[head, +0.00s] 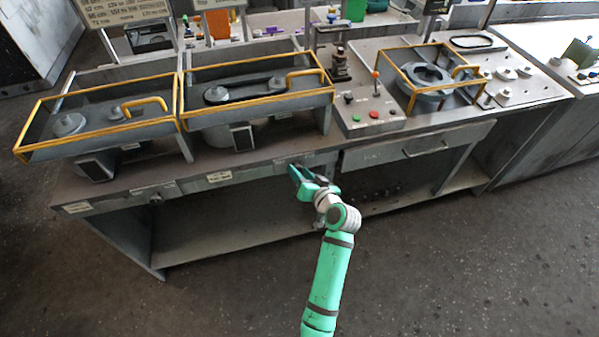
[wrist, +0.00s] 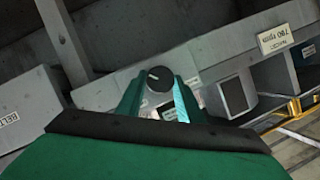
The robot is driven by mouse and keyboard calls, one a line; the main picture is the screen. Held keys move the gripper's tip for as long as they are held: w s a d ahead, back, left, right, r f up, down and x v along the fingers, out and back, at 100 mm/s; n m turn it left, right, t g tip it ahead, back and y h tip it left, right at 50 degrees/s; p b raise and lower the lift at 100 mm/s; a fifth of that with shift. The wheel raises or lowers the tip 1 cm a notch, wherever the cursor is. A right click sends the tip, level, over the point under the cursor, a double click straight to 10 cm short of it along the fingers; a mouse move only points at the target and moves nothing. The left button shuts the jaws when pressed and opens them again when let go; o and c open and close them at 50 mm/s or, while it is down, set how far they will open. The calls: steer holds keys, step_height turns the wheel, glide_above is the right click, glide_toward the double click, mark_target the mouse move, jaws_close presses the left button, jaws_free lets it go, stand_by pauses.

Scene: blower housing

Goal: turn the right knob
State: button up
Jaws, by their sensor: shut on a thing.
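The right knob (wrist: 159,79) is round and black with a pale pointer mark. In the wrist view it sits between the two green fingertips of my gripper (wrist: 158,98), on the bench's front panel. My gripper is shut on it. In the head view my gripper (head: 296,172) reaches the front edge of the bench, below the middle yellow-railed tray, and hides the right knob. Another small dark knob (head: 155,198) is on the same front panel further left.
The grey bench (head: 370,153) carries yellow-railed housings (head: 95,117) and a control box (head: 365,110) with coloured buttons. A drawer (head: 418,148) is right of my gripper. An open shelf (head: 230,238) lies below. The floor in front is clear.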

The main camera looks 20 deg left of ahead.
steer(key=shift+d, duration=0.15)
steer(key=o, duration=1.1)
steer(key=shift+w+d, duration=0.1)
steer(key=shift+c, duration=0.2)
steer(key=shift+w, duration=0.1)
steer(key=v, duration=1)
steer(key=shift+s+d, duration=0.2)
steer(key=shift+s, duration=0.15)
